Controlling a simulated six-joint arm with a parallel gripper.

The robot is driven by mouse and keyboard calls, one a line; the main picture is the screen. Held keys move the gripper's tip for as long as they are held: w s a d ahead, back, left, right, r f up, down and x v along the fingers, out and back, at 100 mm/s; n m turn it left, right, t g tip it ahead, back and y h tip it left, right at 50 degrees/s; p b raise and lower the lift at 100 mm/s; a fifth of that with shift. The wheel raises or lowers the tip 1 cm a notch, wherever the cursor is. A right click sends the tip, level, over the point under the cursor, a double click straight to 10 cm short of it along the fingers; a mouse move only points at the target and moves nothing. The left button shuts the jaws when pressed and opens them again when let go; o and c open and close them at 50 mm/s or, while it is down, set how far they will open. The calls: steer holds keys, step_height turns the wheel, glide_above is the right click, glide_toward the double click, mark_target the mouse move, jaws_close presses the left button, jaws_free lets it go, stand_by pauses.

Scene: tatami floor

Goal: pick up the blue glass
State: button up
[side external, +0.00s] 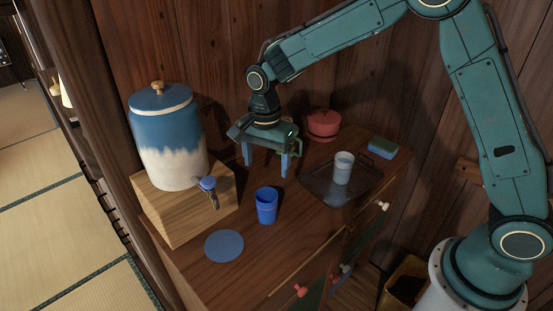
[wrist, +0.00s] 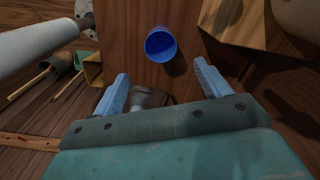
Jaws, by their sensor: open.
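The blue glass (side external: 267,206) stands upright on the wooden cabinet top, in front of the dispenser's tap. In the wrist view the blue glass (wrist: 160,44) shows at the top centre, beyond the fingertips, with its open mouth facing me. My gripper (side external: 266,165) hangs above the cabinet top, behind the glass in the side view and apart from it. In the wrist view my gripper (wrist: 160,77) has its two light-blue fingers spread wide with nothing held between them.
A blue-and-white dispenser (side external: 168,140) with a tap (side external: 209,190) stands on a wooden block left of the glass. A blue disc (side external: 224,246) lies in front. At right are a dark tray (side external: 313,187) with a pale cup (side external: 343,168), a red pot (side external: 323,125) and a sponge (side external: 383,147).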

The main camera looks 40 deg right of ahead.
mark_target(267, 189)
steer(key=shift+f, duration=0.2)
steer(key=shift+f, duration=4.2)
steer(key=shift+f, duration=2.6)
steer(key=c, duration=1.2)
steer(key=shift+o, duration=0.2)
steer(key=shift+r, duration=0.2)
